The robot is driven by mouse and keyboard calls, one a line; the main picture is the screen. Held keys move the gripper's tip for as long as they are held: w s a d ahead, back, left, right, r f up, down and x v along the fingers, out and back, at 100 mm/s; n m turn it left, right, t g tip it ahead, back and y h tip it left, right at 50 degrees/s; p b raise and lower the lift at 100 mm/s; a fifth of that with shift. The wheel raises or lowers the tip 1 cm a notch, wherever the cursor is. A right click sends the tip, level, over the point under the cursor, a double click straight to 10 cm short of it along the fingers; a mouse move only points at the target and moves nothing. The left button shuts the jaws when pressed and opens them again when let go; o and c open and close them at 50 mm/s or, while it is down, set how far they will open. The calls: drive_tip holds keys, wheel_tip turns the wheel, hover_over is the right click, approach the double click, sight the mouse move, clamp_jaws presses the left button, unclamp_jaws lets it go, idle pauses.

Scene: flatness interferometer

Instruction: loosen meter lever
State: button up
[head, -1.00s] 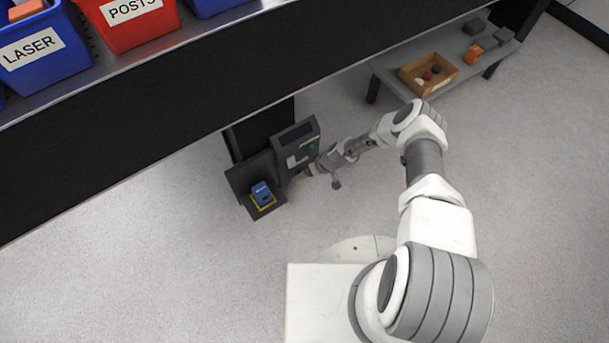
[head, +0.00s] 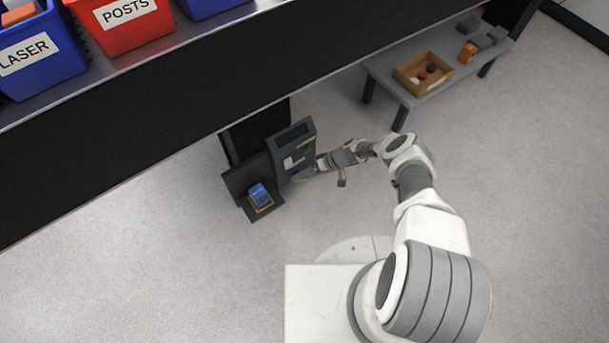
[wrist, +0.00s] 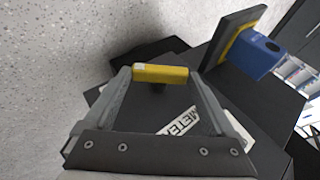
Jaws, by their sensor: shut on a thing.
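The meter (head: 296,133) is a dark grey box with a screen, mounted on a dark post below the bench. The lever (wrist: 160,74) is a short yellow bar. My gripper (wrist: 160,76) is shut on it, with one finger at each end of the bar. In the head view my gripper (head: 314,169) is at the right side of the meter, small and partly hidden by the wrist. A yellow bit of the lever (head: 300,179) shows there.
A blue block (head: 259,194) sits on a yellow-edged dark shelf (head: 251,213) beside the meter; the blue block also shows in the wrist view (wrist: 258,55). The bench (head: 150,120) overhangs above. A low grey table (head: 408,92) with a wooden tray (head: 399,78) stands behind my arm. Floor in front is clear.

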idle(0.3)
drive_tip(key=o, duration=1.1)
drive_tip(key=shift+c, duration=0.2)
drive_tip(key=p+v, duration=0.5)
drive_tip(key=v, duration=1.2)
drive_tip(key=shift+d+r, duration=0.15)
drive_tip(key=shift+c, duration=0.2)
